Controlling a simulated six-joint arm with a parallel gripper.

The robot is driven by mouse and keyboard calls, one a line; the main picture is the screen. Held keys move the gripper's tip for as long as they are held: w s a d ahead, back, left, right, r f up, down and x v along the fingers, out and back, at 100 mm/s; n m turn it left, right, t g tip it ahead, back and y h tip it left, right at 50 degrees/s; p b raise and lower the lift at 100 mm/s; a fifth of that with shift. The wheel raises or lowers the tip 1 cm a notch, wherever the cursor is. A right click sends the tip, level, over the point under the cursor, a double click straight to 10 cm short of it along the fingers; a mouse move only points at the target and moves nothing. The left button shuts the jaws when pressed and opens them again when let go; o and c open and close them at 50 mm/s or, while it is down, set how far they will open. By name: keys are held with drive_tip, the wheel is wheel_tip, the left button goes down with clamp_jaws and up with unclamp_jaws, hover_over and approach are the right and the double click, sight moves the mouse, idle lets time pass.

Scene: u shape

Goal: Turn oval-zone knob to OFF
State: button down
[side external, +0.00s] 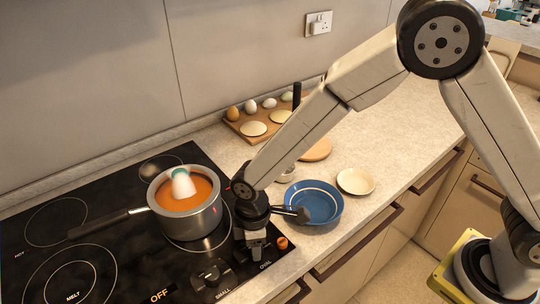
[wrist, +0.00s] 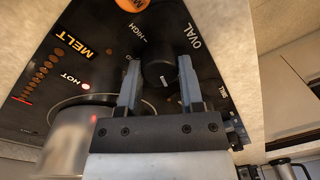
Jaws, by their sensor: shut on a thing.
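The oval-zone knob (wrist: 158,72) is black with a short white mark and sits by the OVAL label (wrist: 190,36) on the dark cooktop panel in the wrist view. My gripper (wrist: 159,82) has one finger on each side of it and is shut on it. HIGH is printed near the knob. In the side view my gripper (side external: 255,246) is low over the front right of the cooktop (side external: 110,250) and hides most of this knob. The exact dial setting is too small to read.
A steel pot (side external: 190,220) of orange soup stands close left of my gripper, its handle pointing left. Another knob (side external: 212,275) is left of it, an orange button (side external: 282,242) right. A blue bowl (side external: 315,203), plate (side external: 355,181) and egg board (side external: 265,122) lie on the counter.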

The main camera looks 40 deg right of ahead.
drive_tip(key=shift+n, duration=1.6)
drive_tip(key=shift+c, duration=1.2)
unclamp_jaws()
drive_tip(key=shift+r, duration=0.15)
drive_tip(key=shift+w+r, duration=0.15)
drive_tip(key=shift+r, duration=1.75)
drive_tip(key=shift+w+r, duration=0.1)
drive_tip(key=shift+r, duration=1.8)
